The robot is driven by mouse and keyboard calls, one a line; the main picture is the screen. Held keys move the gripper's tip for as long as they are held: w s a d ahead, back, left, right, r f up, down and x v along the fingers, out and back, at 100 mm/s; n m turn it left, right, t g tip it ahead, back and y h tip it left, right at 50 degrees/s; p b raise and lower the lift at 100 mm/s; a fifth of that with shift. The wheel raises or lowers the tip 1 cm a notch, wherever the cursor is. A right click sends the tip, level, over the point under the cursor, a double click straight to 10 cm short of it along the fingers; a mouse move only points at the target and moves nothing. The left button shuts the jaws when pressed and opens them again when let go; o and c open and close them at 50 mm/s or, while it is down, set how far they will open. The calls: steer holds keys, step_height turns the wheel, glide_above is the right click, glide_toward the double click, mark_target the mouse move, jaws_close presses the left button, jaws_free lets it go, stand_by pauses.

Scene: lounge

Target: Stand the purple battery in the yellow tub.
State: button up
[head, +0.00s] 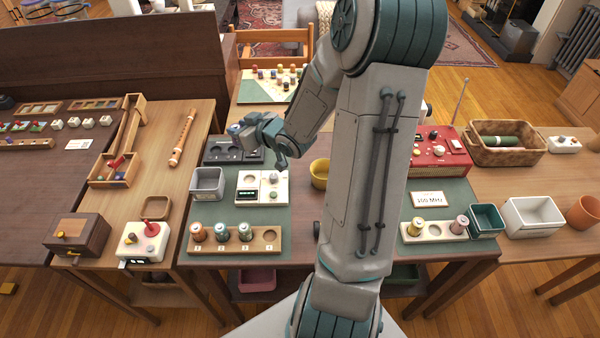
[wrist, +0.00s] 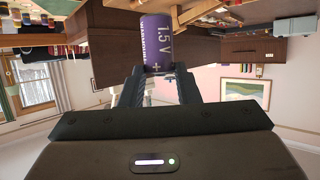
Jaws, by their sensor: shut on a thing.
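My gripper (head: 246,130) is raised above the back left of the green mat in the head view, reaching toward the left. In the wrist view my gripper (wrist: 157,74) is shut on the purple battery (wrist: 152,38), marked "1.5 V", gripped near its end with a plus sign. In the head view the battery is too small and merged with the fingers to make out clearly.
A grey tub (head: 208,183), a white device (head: 262,188) and a wooden battery rack (head: 262,240) stand left of my arm. The red radio (head: 427,150), a second rack (head: 432,236), a teal tub (head: 486,221) and a white tub (head: 533,216) stand right.

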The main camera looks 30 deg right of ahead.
steer(key=s+d+f+b, duration=0.2)
steer(key=s+d+b, duration=0.35)
steer(key=d, duration=0.35)
steer(key=s+d+f+b, duration=0.2)
steer(key=s+d+b, duration=0.2)
steer(key=s+d, duration=0.45)
steer(key=shift+s+d+f+b, duration=0.1)
steer(key=shift+d+f+b, duration=0.3)
steer(key=shift+f, duration=1.3)
steer(key=shift+w+d+f+b, duration=0.1)
steer(key=shift+d+f+b, duration=0.3)
steer(key=shift+f, duration=1.35)
steer(key=shift+s+d+f+b, duration=0.15)
steer(key=shift+f+b, duration=0.4)
steer(key=shift+f, duration=1.15)
steer(key=shift+f, duration=0.3)
steer(key=o, duration=0.8)
steer(key=shift+f, duration=0.1)
